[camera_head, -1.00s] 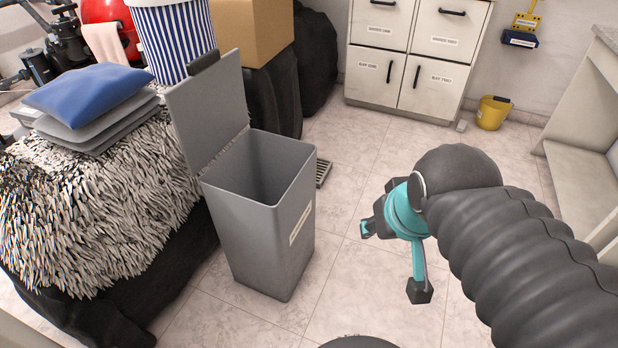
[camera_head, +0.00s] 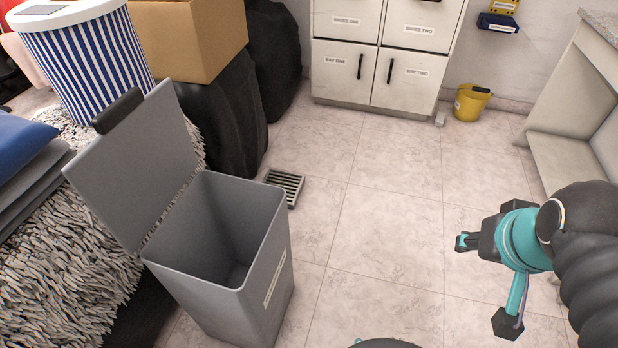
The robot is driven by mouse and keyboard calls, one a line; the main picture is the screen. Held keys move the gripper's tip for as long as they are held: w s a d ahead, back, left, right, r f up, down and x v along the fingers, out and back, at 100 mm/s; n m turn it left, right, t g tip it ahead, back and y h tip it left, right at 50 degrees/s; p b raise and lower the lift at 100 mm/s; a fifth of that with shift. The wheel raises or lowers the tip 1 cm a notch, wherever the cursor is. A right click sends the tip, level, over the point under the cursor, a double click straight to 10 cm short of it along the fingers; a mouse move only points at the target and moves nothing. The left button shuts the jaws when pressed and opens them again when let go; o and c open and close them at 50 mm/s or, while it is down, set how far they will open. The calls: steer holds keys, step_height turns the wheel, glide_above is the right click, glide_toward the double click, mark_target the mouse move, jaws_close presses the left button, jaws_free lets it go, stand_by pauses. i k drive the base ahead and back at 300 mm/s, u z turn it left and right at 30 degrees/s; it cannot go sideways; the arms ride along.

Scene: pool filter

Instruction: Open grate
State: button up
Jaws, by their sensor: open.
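The grate (camera_head: 285,187) is a small slatted metal floor grate with a light frame. It lies flat on the tiles behind the grey bin, near the dark covered shape, and looks closed. My gripper (camera_head: 463,243) is at the right of the view, held above the floor, well to the right of the grate and nearer to me. It is open, and nothing shows between its fingers. The grate's near left corner is close to the bin's edge in the picture.
A grey bin (camera_head: 265,262) with its lid raised stands in front of the grate on the left. White cabinets (camera_head: 345,72) stand at the back, with a yellow bucket (camera_head: 470,103) beside them. The floor (camera_head: 370,225) between the bin and my gripper is clear.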

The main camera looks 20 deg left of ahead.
mark_target(268, 172)
steer(key=u, duration=0.1)
steer(key=i, duration=0.9)
steer(key=u, duration=0.6)
